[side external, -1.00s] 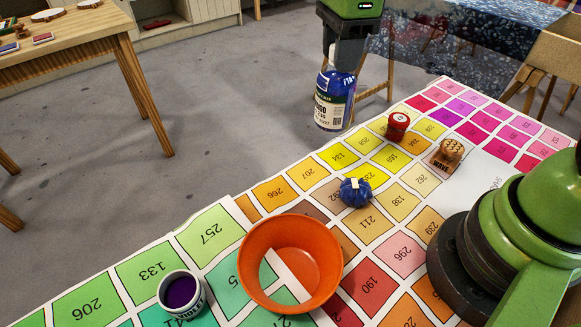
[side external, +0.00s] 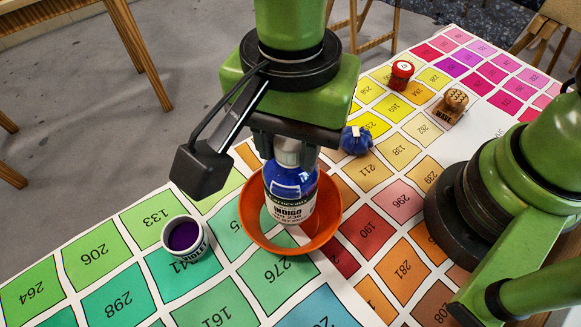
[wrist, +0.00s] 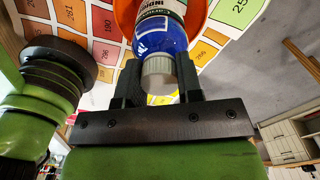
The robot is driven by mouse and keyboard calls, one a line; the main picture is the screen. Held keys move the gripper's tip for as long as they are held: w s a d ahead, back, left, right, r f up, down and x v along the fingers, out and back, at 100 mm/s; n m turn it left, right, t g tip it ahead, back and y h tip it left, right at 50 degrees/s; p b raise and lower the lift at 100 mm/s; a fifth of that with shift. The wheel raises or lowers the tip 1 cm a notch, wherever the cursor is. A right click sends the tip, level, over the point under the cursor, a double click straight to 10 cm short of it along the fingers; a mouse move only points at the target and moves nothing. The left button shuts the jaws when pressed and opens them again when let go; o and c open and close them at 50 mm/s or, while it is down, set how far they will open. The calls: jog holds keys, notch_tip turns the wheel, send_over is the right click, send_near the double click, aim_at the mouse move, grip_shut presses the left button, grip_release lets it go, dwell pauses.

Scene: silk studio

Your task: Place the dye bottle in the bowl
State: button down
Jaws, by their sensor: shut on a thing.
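The dye bottle (side external: 291,198) is blue with a white label reading INDIGO and a grey cap. My gripper (side external: 288,150) is shut on its cap end and holds it upright. The orange bowl (side external: 330,226) stands on the color chart directly behind and around the bottle in the side view. The bottle's lower part overlaps the bowl's opening; I cannot tell whether its base touches the bowl's floor. In the wrist view the grey cap (wrist: 159,75) sits between the two dark fingers, with the orange bowl (wrist: 125,14) beyond the bottle.
A white jar of violet dye (side external: 188,238) stands left of the bowl. A blue tied bundle (side external: 356,140), a red spool-like item (side external: 401,74) and a wooden stamp (side external: 451,105) are behind it to the right. The numbered color chart (side external: 130,290) is clear at front left.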

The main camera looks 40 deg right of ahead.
aim_at(290, 192)
jog(key=shift+f, duration=2.35)
jog(key=shift+f, duration=0.2)
jog(key=c, duration=0.8)
grip_release()
jog(key=shift+r, duration=0.1)
